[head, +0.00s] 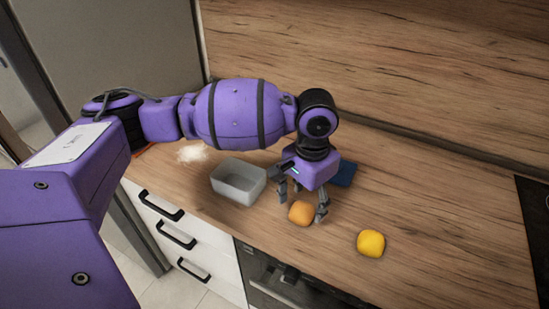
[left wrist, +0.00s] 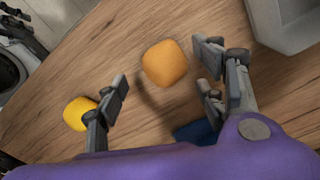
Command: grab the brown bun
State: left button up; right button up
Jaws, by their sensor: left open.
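The brown bun (head: 301,212) is a rounded orange-brown block on the wooden counter. In the left wrist view the bun (left wrist: 164,63) lies ahead of the fingertips, between their lines and closer to the right-hand finger. My left gripper (head: 303,198) is open over the bun, with fingers on either side of it in the head view. The left wrist view shows the same open gripper (left wrist: 162,72) with nothing held. I cannot tell whether a finger touches the bun.
A yellow bun (head: 371,243) lies to the right on the counter (head: 430,225). A grey open container (head: 238,190) stands to the left. A dark blue flat thing (head: 345,174) is partly hidden behind the gripper. A dark hob (head: 535,220) is at the far right.

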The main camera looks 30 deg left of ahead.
aim_at(305, 207)
pick_arm(q)
jog(key=f, duration=0.4)
jog(key=shift+w+f, duration=0.1)
jog(key=shift+w, duration=0.1)
jog(key=c, duration=1.2)
jog(key=shift+o, duration=0.2)
pick_arm(e)
jog(key=shift+w+r, duration=0.2)
jog(key=shift+w, duration=0.45)
